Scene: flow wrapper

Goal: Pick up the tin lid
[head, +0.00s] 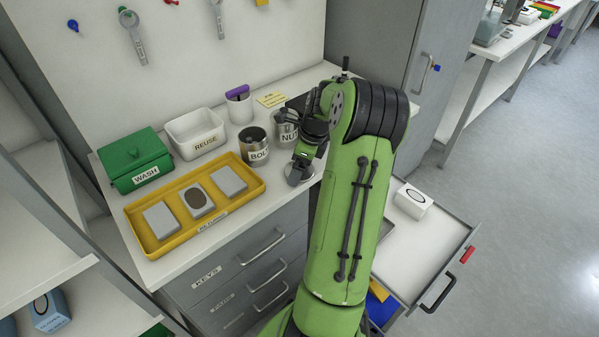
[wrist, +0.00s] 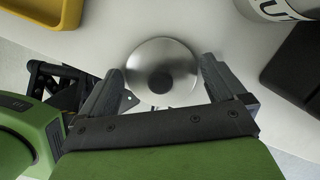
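The tin lid (wrist: 161,68) is a round, shiny metal disc with a dark round patch at its middle. It lies on the white worktop. In the head view, part of a silvery disc (head: 305,179) shows under my gripper (head: 299,173) near the worktop's front edge. In the wrist view, my gripper (wrist: 161,88) is open, with one finger on each side of the lid. Small gaps seem to show beside the lid; whether a finger touches it I cannot tell. The lid's near edge is close to the gripper's palm.
Metal tins labelled BOL (head: 255,155) and NU (head: 288,137) stand behind the gripper, partly hidden. A yellow tray (head: 151,247) with grey blocks lies to the left. A white REUSE bin (head: 196,133) and green WASH box (head: 135,160) stand behind. An open drawer (head: 425,251) juts out right.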

